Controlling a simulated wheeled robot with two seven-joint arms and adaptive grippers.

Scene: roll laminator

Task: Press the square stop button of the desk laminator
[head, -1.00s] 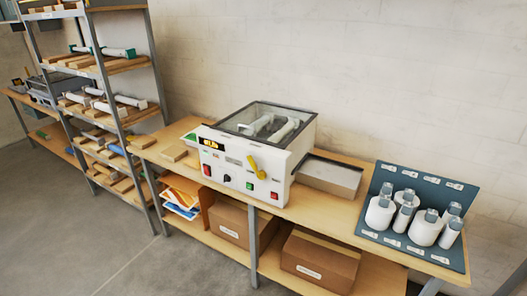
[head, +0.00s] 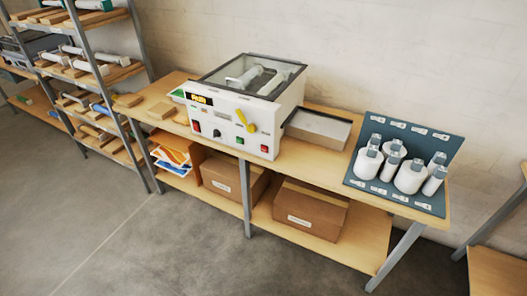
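The white desk laminator (head: 225,122) stands on the wooden workbench, left of the picture's middle, with a dark-framed clear lid and rollers inside. Its front panel carries a lit yellow display (head: 199,99) and a yellow lever (head: 246,121). Low on the panel are a red control (head: 196,126) at the left, a dark knob (head: 217,133), a small green button (head: 239,140) and a small red square button (head: 264,149) at the right. Labels are too small to read. Neither of my grippers is in view.
Cardboard boxes (head: 311,208) sit on the lower shelf. A rack (head: 100,75) stands at left. Floor in front (head: 190,240) is clear.

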